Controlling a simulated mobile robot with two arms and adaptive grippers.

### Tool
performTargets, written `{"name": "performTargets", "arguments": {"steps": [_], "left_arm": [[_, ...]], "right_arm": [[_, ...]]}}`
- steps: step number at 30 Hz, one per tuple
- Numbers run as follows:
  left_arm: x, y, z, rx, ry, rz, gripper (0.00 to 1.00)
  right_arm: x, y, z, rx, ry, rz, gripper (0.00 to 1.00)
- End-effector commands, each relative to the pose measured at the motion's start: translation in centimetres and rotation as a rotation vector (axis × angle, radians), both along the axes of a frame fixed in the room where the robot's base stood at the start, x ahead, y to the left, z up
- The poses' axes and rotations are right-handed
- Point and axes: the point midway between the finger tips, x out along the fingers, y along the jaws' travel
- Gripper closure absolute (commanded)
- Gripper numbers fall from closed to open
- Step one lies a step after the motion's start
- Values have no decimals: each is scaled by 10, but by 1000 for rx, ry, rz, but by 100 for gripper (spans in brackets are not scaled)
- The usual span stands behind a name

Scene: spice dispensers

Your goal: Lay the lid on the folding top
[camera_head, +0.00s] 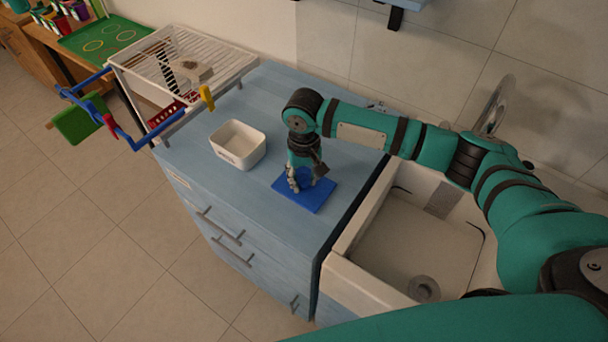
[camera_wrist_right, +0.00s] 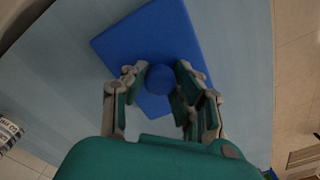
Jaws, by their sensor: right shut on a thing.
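The lid (camera_head: 315,196) is a flat blue square with a round blue knob. It is on or just above the light blue cabinet top, near the sink side; a small gap cannot be told. My right gripper (camera_head: 303,178) points down over it, its fingers closed on the knob. The right wrist view shows the lid (camera_wrist_right: 145,42) with its knob between the fingers of the gripper (camera_wrist_right: 161,78). A white slatted top (camera_head: 213,48) at the back left looks like the folding top; a small greyish thing lies on it. My left gripper is not in view.
An open white box (camera_head: 238,144) stands on the cabinet top (camera_head: 268,95), left of the lid. A white sink (camera_head: 400,255) is to the right. A blue frame (camera_head: 120,134) with red, yellow and green parts stands by the slatted top. The cabinet's back part is clear.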

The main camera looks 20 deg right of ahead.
Motion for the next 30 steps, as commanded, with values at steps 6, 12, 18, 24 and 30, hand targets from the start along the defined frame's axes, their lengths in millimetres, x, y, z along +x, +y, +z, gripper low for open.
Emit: {"name": "performTargets", "arguments": {"steps": [6, 12, 18, 24, 30], "left_arm": [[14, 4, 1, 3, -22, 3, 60], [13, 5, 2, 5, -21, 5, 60], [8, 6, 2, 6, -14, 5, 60], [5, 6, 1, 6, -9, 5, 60], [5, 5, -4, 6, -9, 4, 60]], "right_arm": [[0, 0, -1, 0, -1, 0, 100], [0, 0, -3, 0, -1, 0, 66], [0, 0, -3, 0, -1, 0, 50], [0, 0, -3, 0, -1, 0, 50], [1, 0, 17, 1, -5, 1, 50]]}}
